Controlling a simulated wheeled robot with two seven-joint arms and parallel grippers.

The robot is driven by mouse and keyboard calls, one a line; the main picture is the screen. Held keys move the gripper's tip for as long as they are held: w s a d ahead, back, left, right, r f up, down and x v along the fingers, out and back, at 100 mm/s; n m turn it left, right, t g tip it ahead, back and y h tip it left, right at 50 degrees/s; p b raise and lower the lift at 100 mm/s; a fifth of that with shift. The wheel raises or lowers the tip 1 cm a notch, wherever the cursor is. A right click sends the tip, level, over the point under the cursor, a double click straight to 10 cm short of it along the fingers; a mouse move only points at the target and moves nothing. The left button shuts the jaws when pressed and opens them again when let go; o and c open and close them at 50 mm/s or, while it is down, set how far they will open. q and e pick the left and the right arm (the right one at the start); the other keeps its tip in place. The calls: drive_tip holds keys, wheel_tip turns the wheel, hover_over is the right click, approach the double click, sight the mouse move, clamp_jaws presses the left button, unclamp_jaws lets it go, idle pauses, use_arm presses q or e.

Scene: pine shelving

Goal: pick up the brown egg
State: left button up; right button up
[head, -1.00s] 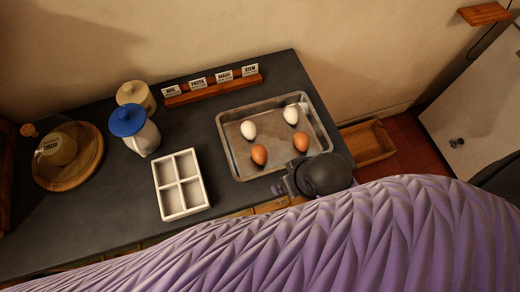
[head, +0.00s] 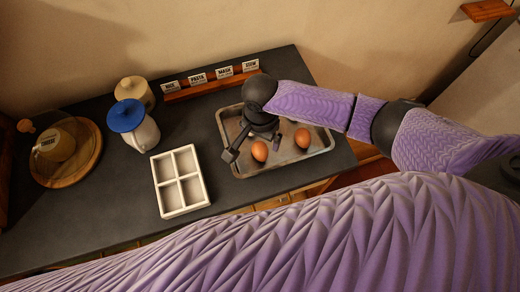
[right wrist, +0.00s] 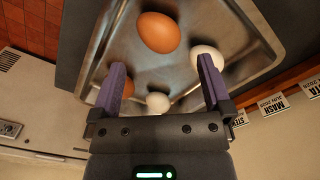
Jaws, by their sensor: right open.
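Two brown eggs lie in a metal tray (head: 229,166) in the head view, a left one (head: 260,152) and a right one (head: 303,138). My right gripper (head: 252,148) is open and empty above the tray, close to the left brown egg. In the right wrist view, one brown egg (right wrist: 158,32) lies just beyond the open fingertips (right wrist: 161,63), roughly centred between them. The other brown egg (right wrist: 128,88) is partly hidden behind a finger. Two white eggs, one (right wrist: 207,57) and another (right wrist: 158,102), show there; my arm hides them in the head view.
A white four-compartment box (head: 181,182) stands left of the tray. A blue-lidded jug (head: 143,133), a beige jar (head: 134,91) and a round wooden board (head: 84,170) with a cheese container stand farther left. A wooden rack (head: 205,87) of labels lies behind the tray.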

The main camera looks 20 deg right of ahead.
sight(260, 148)
wheel_tip(260, 148, down, 6)
drive_tip(key=shift+s+a+f+b, duration=0.1)
drive_tip(key=shift+f+b, duration=0.05)
drive_tip(key=shift+b, duration=1)
drive_tip(key=c, duration=0.7)
drive_tip(key=shift+r, duration=0.2)
